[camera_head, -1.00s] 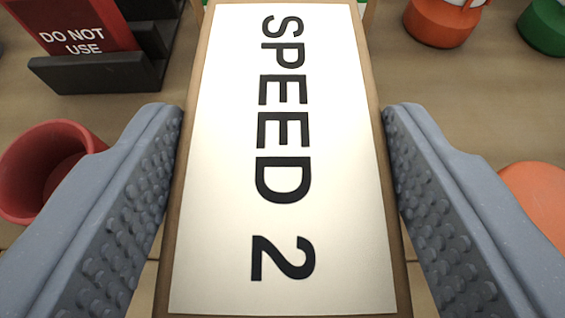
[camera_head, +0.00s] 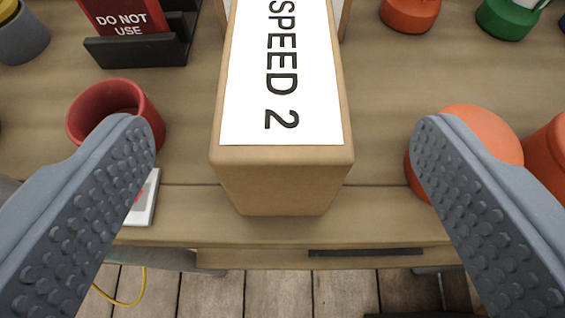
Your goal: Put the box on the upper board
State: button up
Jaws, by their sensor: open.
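The box (camera_head: 281,180) is a brown block with a white top label reading "SPEED 2". It stands on the wooden table (camera_head: 390,110), near its front edge, at the upper middle of the view. My gripper (camera_head: 285,135) is wide open. Its two grey studded fingers lie left and right of the box, with clear gaps, and touch nothing of it that I can see. The box's far end is cut off by the top of the view. No upper board can be made out.
A red cup (camera_head: 117,105) is left of the box, near the left finger. An orange round object (camera_head: 465,140) is by the right finger. A dark holder with a red "DO NOT USE" item (camera_head: 122,18) stands at the back left. Plank floor (camera_head: 270,293) lies below the table edge.

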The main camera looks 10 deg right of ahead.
jog(key=shift+v, duration=2.6)
